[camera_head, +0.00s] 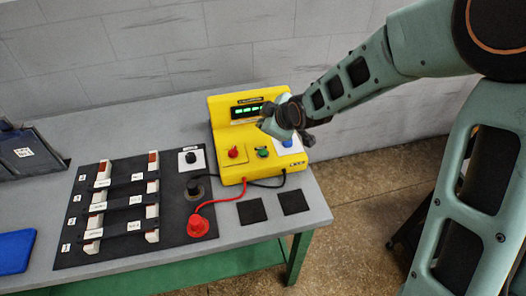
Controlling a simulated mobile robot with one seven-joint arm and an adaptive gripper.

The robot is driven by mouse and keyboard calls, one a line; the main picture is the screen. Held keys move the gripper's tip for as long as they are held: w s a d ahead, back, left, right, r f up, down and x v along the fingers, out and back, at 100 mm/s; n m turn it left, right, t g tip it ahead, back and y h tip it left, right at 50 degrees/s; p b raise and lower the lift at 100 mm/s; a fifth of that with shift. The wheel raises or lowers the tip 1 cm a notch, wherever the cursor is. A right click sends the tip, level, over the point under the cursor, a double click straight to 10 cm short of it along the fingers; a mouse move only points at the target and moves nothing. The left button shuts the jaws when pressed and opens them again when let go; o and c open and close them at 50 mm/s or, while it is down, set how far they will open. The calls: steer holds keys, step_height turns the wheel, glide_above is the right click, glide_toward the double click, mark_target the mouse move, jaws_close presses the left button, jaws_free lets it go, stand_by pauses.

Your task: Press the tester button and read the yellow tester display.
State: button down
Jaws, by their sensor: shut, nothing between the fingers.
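The yellow tester (228,143) stands at the back right of the grey bench. Its display (246,111) is lit with green characters, too small to read and partly covered on the right by my gripper. A red knob or plug (234,152) and a green one (263,152) sit on its front slope. A blue round button (287,143) sits at the right of the slope. My gripper (300,130) is shut and empty, over the right side of the tester, close to the blue button. I cannot tell whether it touches the button.
A black mat (78,250) holds several labelled bars in a rack. A red cable runs from the tester to a red probe (198,226); a black cable leads to a dark round piece (195,187). Two black squares (252,211) lie in front. A blue tray (15,251) is at left.

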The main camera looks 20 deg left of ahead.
mark_target(264, 153)
steer(key=shift+f+b, duration=3.65)
steer(key=shift+f, duration=0.8)
steer(key=shift+f, duration=0.1)
steer(key=shift+f+b, duration=0.3)
steer(key=shift+b, duration=0.25)
steer(key=shift+f+b, duration=0.4)
steer(key=shift+b, duration=0.05)
steer(key=shift+r, duration=0.1)
steer(key=shift+r+p, duration=0.6)
steer(key=shift+r, duration=0.15)
step_height(264, 153, up, 5)
steer(key=p, duration=0.4)
